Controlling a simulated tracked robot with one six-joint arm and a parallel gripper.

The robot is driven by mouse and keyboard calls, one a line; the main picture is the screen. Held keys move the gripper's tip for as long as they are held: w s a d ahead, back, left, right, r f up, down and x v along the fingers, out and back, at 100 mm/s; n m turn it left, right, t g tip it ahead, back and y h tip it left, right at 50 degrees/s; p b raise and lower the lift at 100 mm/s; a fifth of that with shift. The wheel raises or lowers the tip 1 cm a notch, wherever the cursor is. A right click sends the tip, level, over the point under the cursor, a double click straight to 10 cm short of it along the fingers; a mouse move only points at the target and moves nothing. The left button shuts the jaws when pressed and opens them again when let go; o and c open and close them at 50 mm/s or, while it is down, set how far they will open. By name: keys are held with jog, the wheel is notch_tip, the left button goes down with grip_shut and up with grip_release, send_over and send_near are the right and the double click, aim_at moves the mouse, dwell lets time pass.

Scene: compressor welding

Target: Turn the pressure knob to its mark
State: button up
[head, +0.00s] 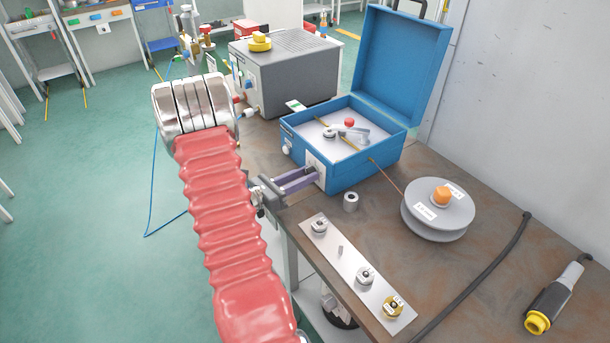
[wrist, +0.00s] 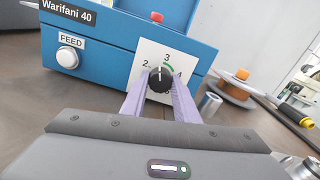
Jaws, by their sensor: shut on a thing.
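The pressure knob (wrist: 160,82) is black and round, on a white dial plate (wrist: 179,55) on the front of the blue box (wrist: 117,38). The dial shows the numbers 2, 3 and 4, with others hidden or unclear. A green mark (wrist: 168,67) lies between 3 and 4. The knob's white pointer line points roughly up, near the 3; its exact angle is hard to read. My gripper (wrist: 160,92) has its purple fingers on both sides of the knob, shut on it. In the head view my gripper (head: 311,174) reaches the box front from the left, and the knob is hidden.
A white FEED button (wrist: 67,56) sits left of the dial. The box (head: 358,160) has its lid open. A metal cylinder (head: 350,201), a strip with fittings (head: 342,262), a wire spool (head: 438,213) and a yellow-black plug (head: 553,300) are on the brown bench.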

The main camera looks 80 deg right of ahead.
jog(key=m, duration=0.5)
jog(key=shift+w+a+f, duration=0.1)
jog(key=shift+m, duration=1.8)
jog(key=o, duration=1.1)
jog(key=shift+c, duration=0.2)
jog(key=v, duration=1.3)
jog(key=shift+w+a, duration=0.25)
jog(key=shift+w, duration=0.05)
